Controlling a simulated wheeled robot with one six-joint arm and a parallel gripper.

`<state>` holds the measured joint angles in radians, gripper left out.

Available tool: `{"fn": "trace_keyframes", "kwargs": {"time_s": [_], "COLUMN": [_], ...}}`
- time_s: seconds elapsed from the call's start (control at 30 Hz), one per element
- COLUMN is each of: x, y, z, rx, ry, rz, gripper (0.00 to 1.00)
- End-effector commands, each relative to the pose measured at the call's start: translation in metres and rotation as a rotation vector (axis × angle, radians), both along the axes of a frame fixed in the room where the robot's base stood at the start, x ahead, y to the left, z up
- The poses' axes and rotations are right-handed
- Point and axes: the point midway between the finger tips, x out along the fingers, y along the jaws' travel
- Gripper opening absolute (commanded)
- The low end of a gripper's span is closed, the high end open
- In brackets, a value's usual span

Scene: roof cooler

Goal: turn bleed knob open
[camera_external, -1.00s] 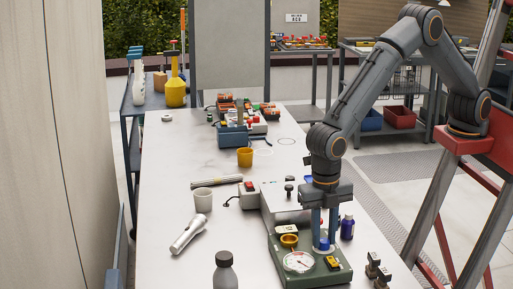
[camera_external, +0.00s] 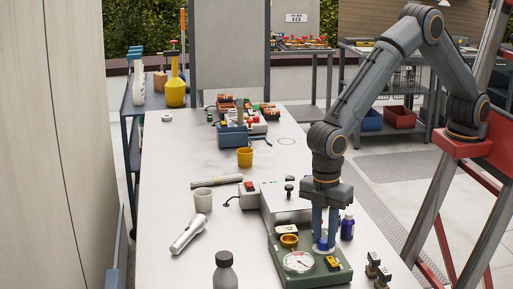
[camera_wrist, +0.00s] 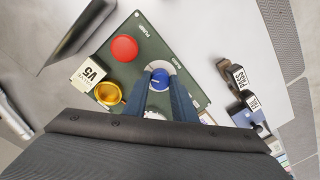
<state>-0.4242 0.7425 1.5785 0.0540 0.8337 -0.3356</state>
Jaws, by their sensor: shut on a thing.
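The bleed knob is a round blue knob (camera_wrist: 160,76) on a pale round base, beside the printed word BLEED on a dark green panel (camera_wrist: 135,30). In the external view the blue knob (camera_external: 322,246) shows low between my fingers, at the right part of the green panel (camera_external: 318,277). My gripper (camera_external: 325,242) points straight down with its fingertips at the knob. In the wrist view my gripper (camera_wrist: 162,84) is shut on the knob, with the fingers partly covering its sides. The knob's exact turn angle cannot be told.
The panel also carries a red knob (camera_wrist: 124,48) marked PUMP, a gold cup (camera_wrist: 109,94), a white gauge (camera_external: 299,261) and a yellow part (camera_external: 332,263). A blue bottle (camera_external: 347,227) stands close right of my fingers. A flashlight (camera_external: 188,234) and grey bottle (camera_external: 225,271) are left.

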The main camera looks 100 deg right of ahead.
Motion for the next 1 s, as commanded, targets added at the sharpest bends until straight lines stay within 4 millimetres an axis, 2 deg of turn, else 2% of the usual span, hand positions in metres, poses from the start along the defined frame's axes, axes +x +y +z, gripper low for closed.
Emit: {"fn": "trace_keyframes", "kwargs": {"time_s": [0.5, 1.0], "x": [-0.0006, -0.0008], "y": [0.0002, 0.0005], "z": [0.0013, 0.0013], "rx": [0.001, 0.001], "ry": [-0.001, -0.001], "rz": [-0.423, -0.571], "gripper": [0.02, 0.02]}}
